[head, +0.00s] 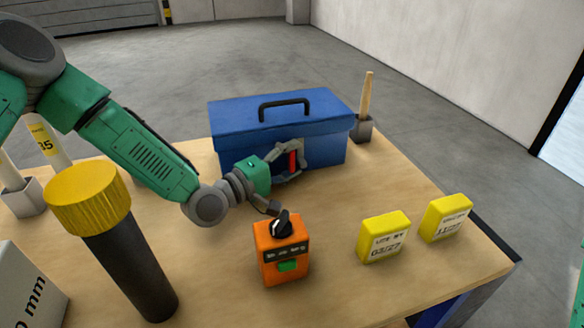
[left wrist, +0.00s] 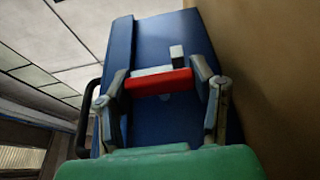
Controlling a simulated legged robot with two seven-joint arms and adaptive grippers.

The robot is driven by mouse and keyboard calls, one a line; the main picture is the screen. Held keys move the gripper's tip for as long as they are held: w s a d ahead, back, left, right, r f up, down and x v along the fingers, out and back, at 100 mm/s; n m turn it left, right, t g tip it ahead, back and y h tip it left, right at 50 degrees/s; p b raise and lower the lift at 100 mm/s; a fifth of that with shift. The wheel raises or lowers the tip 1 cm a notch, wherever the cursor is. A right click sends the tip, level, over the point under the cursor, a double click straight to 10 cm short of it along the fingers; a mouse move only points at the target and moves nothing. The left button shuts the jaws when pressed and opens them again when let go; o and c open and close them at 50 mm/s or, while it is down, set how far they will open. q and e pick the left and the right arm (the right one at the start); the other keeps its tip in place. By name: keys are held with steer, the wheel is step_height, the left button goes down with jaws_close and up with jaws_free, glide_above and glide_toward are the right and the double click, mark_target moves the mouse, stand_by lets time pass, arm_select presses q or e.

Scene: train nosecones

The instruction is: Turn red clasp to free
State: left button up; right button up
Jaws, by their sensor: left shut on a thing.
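The red clasp (head: 293,160) is on the front of the closed blue toolbox (head: 235,145). In the left wrist view the red clasp (left wrist: 158,83) lies between my two fingers, with a white and black piece (left wrist: 176,58) beside it on the box front. My left gripper (head: 298,160) is at the front of the box, its fingers shut around the clasp. It also shows in the left wrist view (left wrist: 160,88). The fingers partly hide the clasp in the head view. My right gripper is not in view.
An orange device (head: 282,252) with a black knob stands just below my left wrist. Two yellow boxes (head: 385,238) (head: 446,218) stand at the right. A black cylinder with a yellow cap (head: 90,198) stands at the left. A grey holder (head: 362,130) stands by the toolbox.

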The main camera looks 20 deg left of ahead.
arm_select(q)
steer(key=shift+s+f, duration=0.15)
steer(key=shift+f, duration=0.25)
steer(key=o, duration=1.2)
steer(key=shift+r, duration=0.15)
steer(key=shift+a, duration=0.1)
steer(key=v, duration=1.2)
